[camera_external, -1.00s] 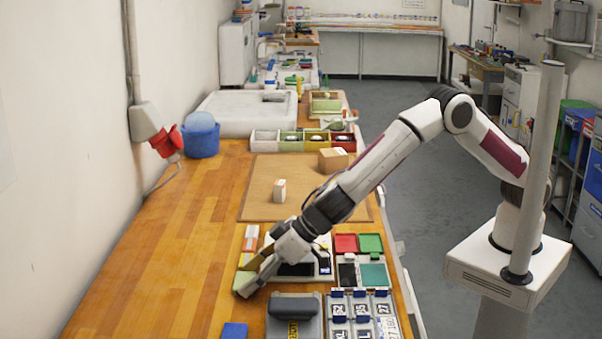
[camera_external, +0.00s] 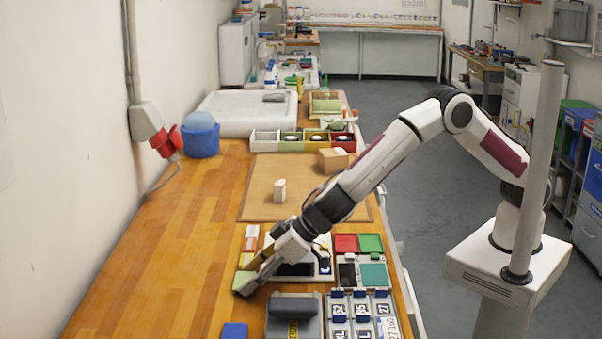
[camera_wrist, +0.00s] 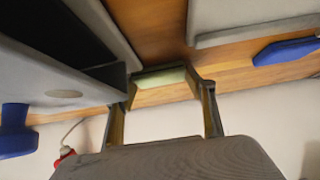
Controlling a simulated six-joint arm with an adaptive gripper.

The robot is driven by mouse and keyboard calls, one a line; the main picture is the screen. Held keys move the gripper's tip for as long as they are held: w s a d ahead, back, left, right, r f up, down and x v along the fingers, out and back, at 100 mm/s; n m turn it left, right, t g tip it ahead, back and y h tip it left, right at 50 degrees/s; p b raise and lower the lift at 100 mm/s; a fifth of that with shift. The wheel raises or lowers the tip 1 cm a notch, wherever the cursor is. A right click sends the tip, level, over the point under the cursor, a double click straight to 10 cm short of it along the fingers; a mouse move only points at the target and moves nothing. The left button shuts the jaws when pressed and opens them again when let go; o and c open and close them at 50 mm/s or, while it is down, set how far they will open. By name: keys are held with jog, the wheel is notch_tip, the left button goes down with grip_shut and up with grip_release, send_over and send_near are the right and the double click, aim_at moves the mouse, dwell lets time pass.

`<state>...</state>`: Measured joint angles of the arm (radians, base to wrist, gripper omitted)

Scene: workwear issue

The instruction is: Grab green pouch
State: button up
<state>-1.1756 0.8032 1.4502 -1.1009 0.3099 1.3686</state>
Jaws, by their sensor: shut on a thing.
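The green pouch (camera_external: 244,284), pale green, is at the near end of a short row of coloured items on the wooden bench. My gripper (camera_external: 257,275) reaches down to it from the right and is shut on it. In the wrist view, the pale green pouch (camera_wrist: 160,77) sits between the two fingertips of my gripper (camera_wrist: 163,85), with one finger at each end. Most of the pouch's underside is hidden, and I cannot tell whether it is clear of the bench.
A grey case (camera_external: 293,307) and a rack of labelled blocks (camera_external: 362,318) stand close by at the front. A blue item (camera_external: 235,331) lies on the near bench. Red (camera_external: 345,243) and green (camera_external: 370,243) trays are to the right. The bench's left side is clear.

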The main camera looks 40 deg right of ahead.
jog(key=shift+r, duration=0.15)
notch_tip(320, 180, up, 10)
dwell(0.7)
